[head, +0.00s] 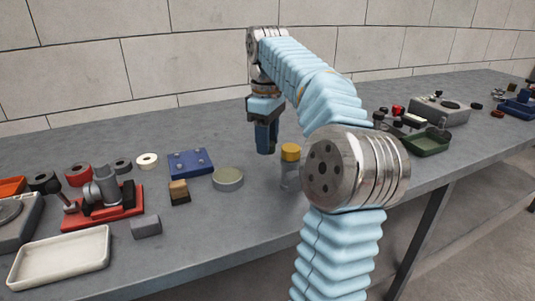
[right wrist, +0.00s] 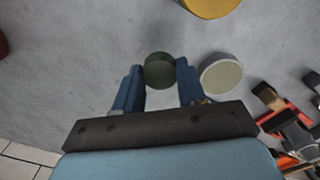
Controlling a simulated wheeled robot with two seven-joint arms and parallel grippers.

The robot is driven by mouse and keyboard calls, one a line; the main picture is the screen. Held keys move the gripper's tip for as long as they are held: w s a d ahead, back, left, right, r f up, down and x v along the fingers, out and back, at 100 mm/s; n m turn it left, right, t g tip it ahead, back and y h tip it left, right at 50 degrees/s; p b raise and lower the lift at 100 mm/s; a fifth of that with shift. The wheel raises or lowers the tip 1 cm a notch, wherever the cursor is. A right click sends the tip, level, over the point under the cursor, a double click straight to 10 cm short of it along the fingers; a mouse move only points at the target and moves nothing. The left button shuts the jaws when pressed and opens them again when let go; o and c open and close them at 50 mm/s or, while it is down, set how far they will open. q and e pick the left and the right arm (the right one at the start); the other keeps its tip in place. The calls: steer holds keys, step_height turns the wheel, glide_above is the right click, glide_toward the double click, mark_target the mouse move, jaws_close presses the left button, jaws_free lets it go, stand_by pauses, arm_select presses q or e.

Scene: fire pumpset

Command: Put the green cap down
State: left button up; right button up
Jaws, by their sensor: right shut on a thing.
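The green cap (right wrist: 160,70) is a dark green round piece between the fingertips of my right gripper (right wrist: 161,80) in the right wrist view. The gripper is shut on it. In the head view my right gripper (head: 266,138) points down over the table, behind the yellow-topped jar. The cap cannot be made out there. I cannot tell whether it touches the table. My left gripper is not in view.
A yellow-topped jar (head: 290,155) and a round grey-green tin (head: 228,178) stand near the gripper. A blue plate (head: 190,163), a red-based pump (head: 105,200) and a white tray (head: 60,258) lie left. A green tray (head: 428,145) is at right. Grey table (head: 230,235) is clear in front.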

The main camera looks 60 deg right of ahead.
mark_target(268, 165)
steer(key=shift+w+d+f, duration=0.25)
steer(key=shift+d+f, duration=0.15)
steer(key=shift+f, duration=0.25)
steer(key=shift+w+d+f+b, duration=0.1)
steer(key=shift+f+b, duration=0.1)
steer(key=shift+f, duration=0.7)
steer(key=shift+w+d+f+b, duration=0.1)
steer(key=shift+f+b, duration=0.05)
steer(key=shift+f, duration=0.7)
steer(key=shift+f, duration=0.1)
steer(key=o, duration=1.2)
step_height(268, 165, up, 10)
steer(key=p, duration=0.2)
steer(key=shift+p, duration=0.4)
steer(key=shift+r, duration=1.15)
